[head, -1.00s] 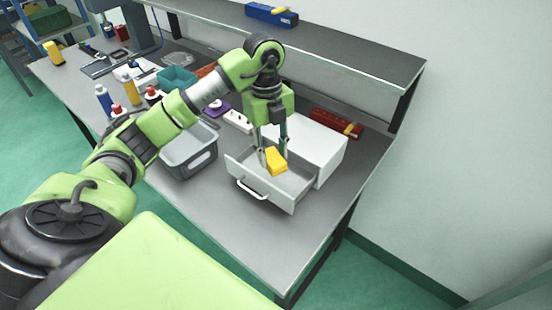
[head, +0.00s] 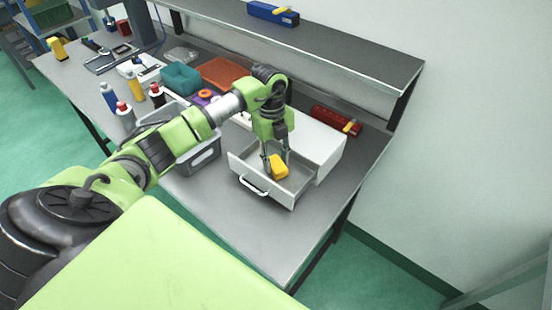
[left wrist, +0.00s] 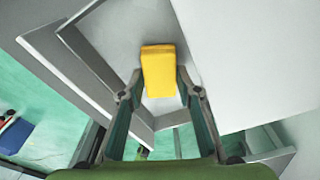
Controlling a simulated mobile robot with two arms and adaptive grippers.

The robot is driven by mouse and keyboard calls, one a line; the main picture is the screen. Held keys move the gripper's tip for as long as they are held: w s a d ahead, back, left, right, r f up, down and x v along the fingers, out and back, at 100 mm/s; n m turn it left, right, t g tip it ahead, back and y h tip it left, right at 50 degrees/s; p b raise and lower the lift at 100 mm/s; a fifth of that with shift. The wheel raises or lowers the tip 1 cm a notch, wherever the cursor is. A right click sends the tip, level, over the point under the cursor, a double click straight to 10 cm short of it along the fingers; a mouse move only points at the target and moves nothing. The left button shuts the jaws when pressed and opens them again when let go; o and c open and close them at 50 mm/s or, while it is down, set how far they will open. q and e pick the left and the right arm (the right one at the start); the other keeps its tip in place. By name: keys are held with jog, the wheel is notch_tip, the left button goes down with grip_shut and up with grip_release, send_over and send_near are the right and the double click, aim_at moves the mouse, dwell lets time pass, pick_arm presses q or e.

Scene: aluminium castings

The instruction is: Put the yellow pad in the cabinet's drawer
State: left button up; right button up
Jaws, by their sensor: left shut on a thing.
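The yellow pad (head: 279,167) is between the fingertips of my left gripper (head: 277,165), which is shut on it. The pad is down inside the open drawer (head: 252,172) of the white cabinet (head: 318,144). In the left wrist view the pad (left wrist: 158,70) stands out between the two fingers (left wrist: 160,92), with the drawer's wall (left wrist: 85,65) to its left. Whether the pad touches the drawer's floor I cannot tell. My right gripper is not in view.
A grey bin (head: 200,158) stands left of the drawer, partly behind my left arm. A red box (head: 335,120) lies behind the cabinet. Several bottles, a teal tray (head: 181,78) and an orange tray (head: 222,73) are farther left. The bench's front right is clear.

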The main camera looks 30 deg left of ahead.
aim_at(274, 160)
pick_arm(q)
jog(key=o, duration=0.7)
jog(key=shift+f, duration=0.15)
jog(key=shift+r, duration=0.3)
notch_tip(274, 160, up, 12)
jog(key=a+b, duration=0.1)
jog(key=b, duration=0.2)
jog(key=shift+w+a+f+b, duration=0.15)
jog(key=shift+w+b, duration=0.2)
jog(key=shift+b, duration=0.05)
